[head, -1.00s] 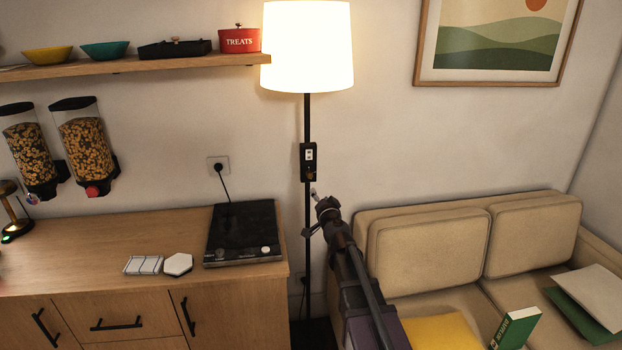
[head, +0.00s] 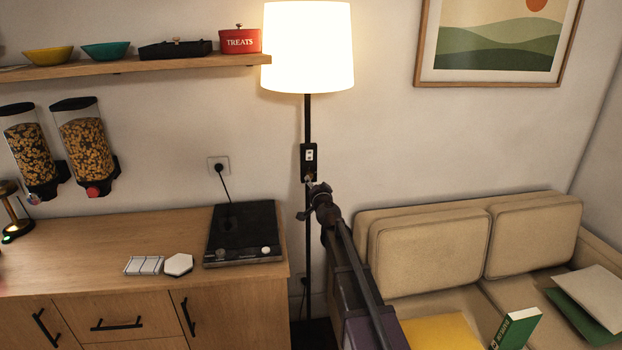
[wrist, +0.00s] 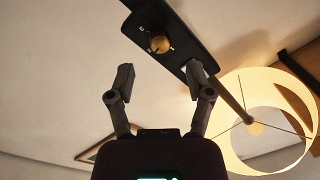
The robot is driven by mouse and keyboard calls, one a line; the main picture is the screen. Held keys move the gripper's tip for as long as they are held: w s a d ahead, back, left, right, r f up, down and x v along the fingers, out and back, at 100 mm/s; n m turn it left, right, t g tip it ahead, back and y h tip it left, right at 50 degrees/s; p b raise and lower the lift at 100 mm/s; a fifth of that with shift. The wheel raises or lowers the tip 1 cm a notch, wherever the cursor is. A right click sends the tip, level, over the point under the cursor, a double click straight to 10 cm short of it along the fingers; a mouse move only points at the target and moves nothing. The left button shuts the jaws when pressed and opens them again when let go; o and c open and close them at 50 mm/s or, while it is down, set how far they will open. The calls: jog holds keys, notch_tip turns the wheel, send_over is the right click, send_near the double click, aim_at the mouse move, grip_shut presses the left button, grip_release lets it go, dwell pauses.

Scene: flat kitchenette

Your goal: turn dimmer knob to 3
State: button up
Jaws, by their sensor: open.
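The dimmer knob is a small round brass knob (wrist: 159,44) on a black control plate (wrist: 177,22) in the wrist view. In the head view the black control box (head: 309,158) is fixed to the lamp's dark pole, below the lit white shade (head: 308,50). Small marks sit around the knob, too small to read surely. My gripper (wrist: 160,78) is open and empty, with its two fingers pointing toward the plate. The knob shows just beyond and between the fingertips, apart from them. In the head view my gripper (head: 314,188) is just below the box.
A beige sofa (head: 440,250) stands at the right. A wooden cabinet (head: 90,250) with a black hotplate (head: 243,233) stands left of the pole. A wooden shelf (head: 150,66) hangs above it. Bare wall surrounds the pole.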

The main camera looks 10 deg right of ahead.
aim_at(311, 176)
jog(key=shift+w+a, duration=0.1)
jog(key=shift+w, duration=2.35)
